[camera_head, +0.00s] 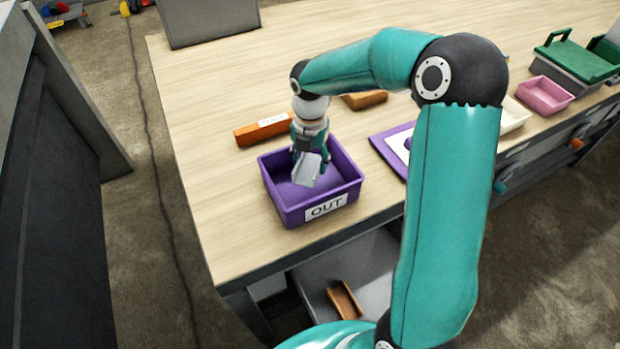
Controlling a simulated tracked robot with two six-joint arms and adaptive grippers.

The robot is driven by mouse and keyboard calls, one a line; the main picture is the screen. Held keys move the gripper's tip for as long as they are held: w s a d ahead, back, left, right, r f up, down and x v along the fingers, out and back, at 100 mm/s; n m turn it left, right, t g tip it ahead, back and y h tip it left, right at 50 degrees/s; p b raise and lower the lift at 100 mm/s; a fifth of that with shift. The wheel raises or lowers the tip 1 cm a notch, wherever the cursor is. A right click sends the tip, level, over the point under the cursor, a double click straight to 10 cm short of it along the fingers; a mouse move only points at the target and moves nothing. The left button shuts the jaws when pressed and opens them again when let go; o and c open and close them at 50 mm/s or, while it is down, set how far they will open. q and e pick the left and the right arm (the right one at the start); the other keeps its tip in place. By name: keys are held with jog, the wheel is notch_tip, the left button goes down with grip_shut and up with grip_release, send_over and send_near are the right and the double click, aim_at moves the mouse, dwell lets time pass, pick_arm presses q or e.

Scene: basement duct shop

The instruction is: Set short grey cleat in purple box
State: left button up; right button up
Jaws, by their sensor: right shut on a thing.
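The purple box (284,211) stands near the front left corner of the workbench, with a white "OUT" label on its front. My right gripper (311,157) points down over the box and is shut on the short grey cleat (306,174). The cleat is a small pale grey channel piece, held tilted over the inside of the box. I cannot tell whether it touches the box floor. The fingers hide part of the cleat and of the box's back wall. My left gripper is out of view.
An orange labelled block (262,131) lies just behind the box. A purple board (388,150) lies to its right, partly behind my arm.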

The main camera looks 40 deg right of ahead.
aim_at(310, 180)
notch_tip(310, 180, down, 7)
jog(key=shift+f, duration=0.2)
dwell(0.3)
jog(key=o, duration=1.1)
jog(key=shift+f, duration=0.1)
jog(key=shift+o, duration=0.2)
notch_tip(310, 180, up, 12)
jog(key=shift+r, duration=0.15)
